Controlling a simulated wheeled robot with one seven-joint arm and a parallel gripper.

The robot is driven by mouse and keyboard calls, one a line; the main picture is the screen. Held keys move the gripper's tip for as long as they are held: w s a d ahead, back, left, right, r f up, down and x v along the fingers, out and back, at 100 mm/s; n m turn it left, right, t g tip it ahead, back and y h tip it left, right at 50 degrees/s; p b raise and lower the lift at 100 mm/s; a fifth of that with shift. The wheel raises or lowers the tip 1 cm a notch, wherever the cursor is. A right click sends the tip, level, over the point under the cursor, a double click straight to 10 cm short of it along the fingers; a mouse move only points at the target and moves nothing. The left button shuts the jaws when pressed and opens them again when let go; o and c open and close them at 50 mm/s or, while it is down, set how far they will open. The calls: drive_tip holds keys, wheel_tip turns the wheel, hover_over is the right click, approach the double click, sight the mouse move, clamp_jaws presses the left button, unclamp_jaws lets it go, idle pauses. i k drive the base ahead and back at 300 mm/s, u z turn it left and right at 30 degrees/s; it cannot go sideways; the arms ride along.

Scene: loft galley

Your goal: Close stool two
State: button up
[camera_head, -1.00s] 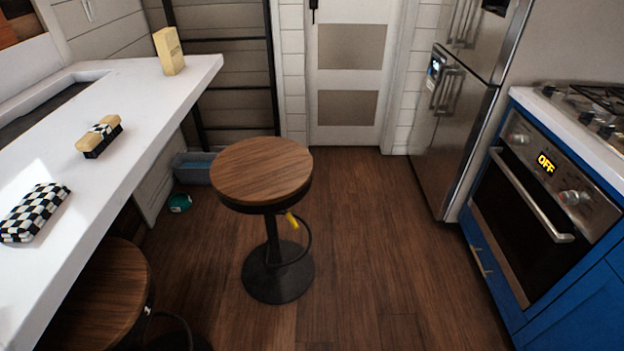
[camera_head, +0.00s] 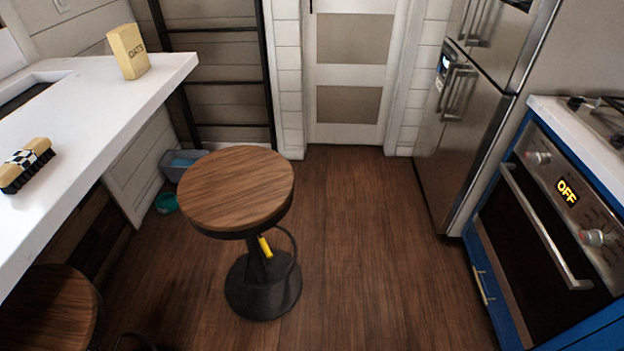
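A stool (camera_head: 237,188) with a round wooden seat, black post and round black base stands on the wood floor, out from the counter. A yellow piece (camera_head: 265,247) shows on its post, by a curved black foot ring. A second stool (camera_head: 45,305) with the same kind of wooden seat is at the lower left, partly under the counter and cut off by the picture edge. No label shows which one is stool two. My gripper is not in view.
A grey bin (camera_head: 185,162) and teal item (camera_head: 166,203) sit on the floor. The fridge (camera_head: 466,110) and oven (camera_head: 540,225) line the right. The middle floor is clear.

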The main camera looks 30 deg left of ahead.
sight(257, 287)
drive_tip(key=i, duration=1)
drive_tip(key=u, duration=0.6)
drive_tip(key=k, duration=0.8)
drive_tip(key=u, duration=0.65)
